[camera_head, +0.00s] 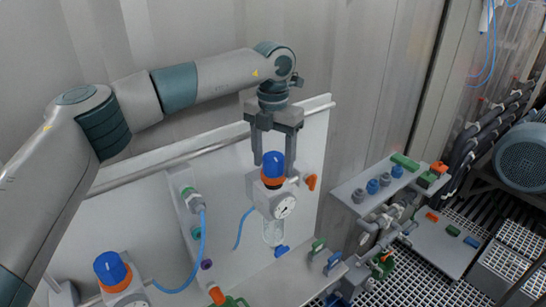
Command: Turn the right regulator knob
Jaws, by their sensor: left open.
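The right regulator (284,198) is a grey block with an orange ring, a round gauge and a clear bowl below, mounted on a white panel. Its blue knob (273,166) stands upright on top. My left gripper (274,160) points down over it, open, with one finger on each side of the knob in the picture. I cannot tell whether the fingers touch it. The left regulator, with a similar blue knob (109,267), stands at the lower left. My right gripper is out of view.
A horizontal rail (220,142) runs along the panel's top edge. Blue hoses (202,245) hang between the regulators. An orange handle (311,182) sits at the regulator's right. Valves and pipes (380,225) stand to the right, above a grated floor.

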